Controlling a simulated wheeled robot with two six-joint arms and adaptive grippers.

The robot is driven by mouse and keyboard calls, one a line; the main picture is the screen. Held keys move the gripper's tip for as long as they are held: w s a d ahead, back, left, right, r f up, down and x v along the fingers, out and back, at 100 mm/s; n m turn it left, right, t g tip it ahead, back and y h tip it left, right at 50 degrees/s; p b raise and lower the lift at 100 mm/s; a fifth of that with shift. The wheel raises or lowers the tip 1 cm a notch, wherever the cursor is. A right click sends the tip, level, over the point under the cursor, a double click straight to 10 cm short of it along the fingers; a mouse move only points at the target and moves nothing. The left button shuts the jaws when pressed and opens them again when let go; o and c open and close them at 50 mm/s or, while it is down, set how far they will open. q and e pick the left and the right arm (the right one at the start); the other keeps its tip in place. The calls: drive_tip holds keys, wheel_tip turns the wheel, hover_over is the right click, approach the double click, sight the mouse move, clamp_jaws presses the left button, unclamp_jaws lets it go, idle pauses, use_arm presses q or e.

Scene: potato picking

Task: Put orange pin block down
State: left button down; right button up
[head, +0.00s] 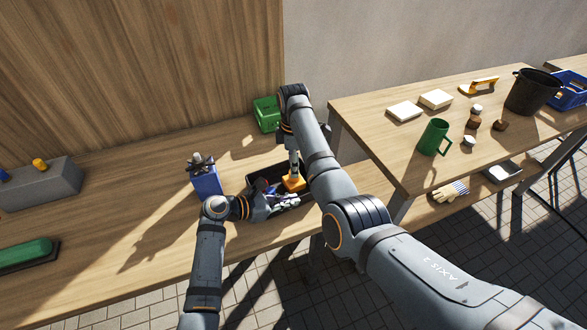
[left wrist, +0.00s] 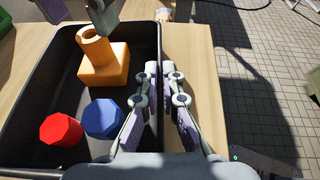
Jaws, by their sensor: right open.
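The orange pin block (head: 293,184) sits in the black tray (head: 312,190) on the wooden bench. In the left wrist view the orange pin block (left wrist: 103,68) rests on the tray floor with its round pin upright. My right gripper (head: 294,168) is over the block, and its parted fingers show at the top of the left wrist view (left wrist: 78,22). They look clear of the pin. My left gripper (head: 292,201) is at the tray's near side. Its fingers (left wrist: 161,75) are apart, one each side of the tray wall in the picture; contact cannot be told.
A red piece (left wrist: 61,129) and a blue piece (left wrist: 104,118) lie in the tray near the block. A blue container (head: 206,182) stands left of the tray, and a green bin (head: 266,113) behind it. The bench left of the blue container has free room.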

wheel_tip(320, 180, up, 10)
drive_tip(key=shift+f, duration=0.25)
use_arm(q)
drive_tip(key=c, duration=1.4)
unclamp_jaws()
drive_tip(key=shift+c, duration=0.2)
